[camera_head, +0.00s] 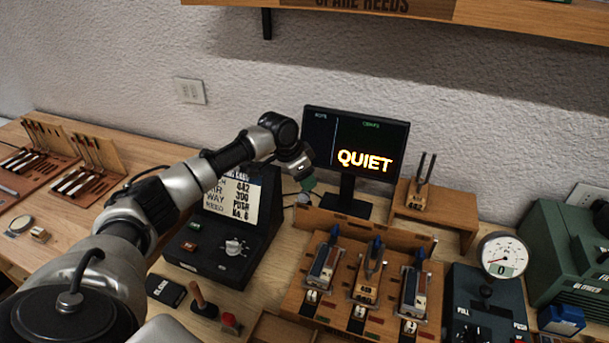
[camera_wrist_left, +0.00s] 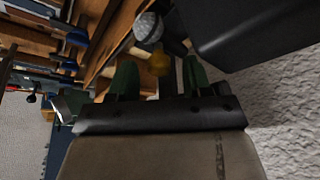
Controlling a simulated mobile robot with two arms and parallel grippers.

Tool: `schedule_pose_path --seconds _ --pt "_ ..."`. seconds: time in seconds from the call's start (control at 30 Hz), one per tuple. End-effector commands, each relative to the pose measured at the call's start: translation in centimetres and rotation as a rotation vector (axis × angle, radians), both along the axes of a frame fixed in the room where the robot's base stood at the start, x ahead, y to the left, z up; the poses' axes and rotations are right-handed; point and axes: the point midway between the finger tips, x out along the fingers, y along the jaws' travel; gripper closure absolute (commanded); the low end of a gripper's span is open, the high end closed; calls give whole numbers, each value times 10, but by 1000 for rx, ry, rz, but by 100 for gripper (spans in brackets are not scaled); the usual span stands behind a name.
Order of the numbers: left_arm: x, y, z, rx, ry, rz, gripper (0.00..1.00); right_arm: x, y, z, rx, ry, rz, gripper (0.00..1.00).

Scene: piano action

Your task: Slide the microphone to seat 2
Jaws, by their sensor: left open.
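The microphone (camera_wrist_left: 148,27) shows in the left wrist view as a grey mesh ball, just beyond my left fingertips. In the head view it is a small grey shape (camera_head: 303,199) beside the wooden rack, partly hidden and too small for detail. A yellow piece (camera_wrist_left: 159,62) lies in line with the gap between my fingers; I cannot tell whether it belongs to the microphone. My left gripper (camera_wrist_left: 158,76) is open with green fingers, seen also in the head view (camera_head: 308,184) above the microphone. I cannot make out any mark for seat 2. My right gripper is out of view.
A black monitor (camera_head: 355,150) reading QUIET stands behind. A black console (camera_head: 222,235) with a printed card is to the left. A wooden rack (camera_head: 340,322) with several blue-tipped pieces is to the right, near a dial gauge (camera_head: 503,256) and green case (camera_head: 569,262).

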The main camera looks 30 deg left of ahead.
Motion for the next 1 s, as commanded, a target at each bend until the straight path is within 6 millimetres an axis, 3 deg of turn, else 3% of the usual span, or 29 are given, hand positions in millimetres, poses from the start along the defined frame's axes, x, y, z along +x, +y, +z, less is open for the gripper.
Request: schedule_pose_path --seconds 0.37,0.67,1.0 --pt "2 -1 -6 1 1 -1 52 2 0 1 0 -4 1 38" --pt "1 -1 -5 1 1 -1 98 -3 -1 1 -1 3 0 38" --pt "3 -10 -3 -1 1 -3 100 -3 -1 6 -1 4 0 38"
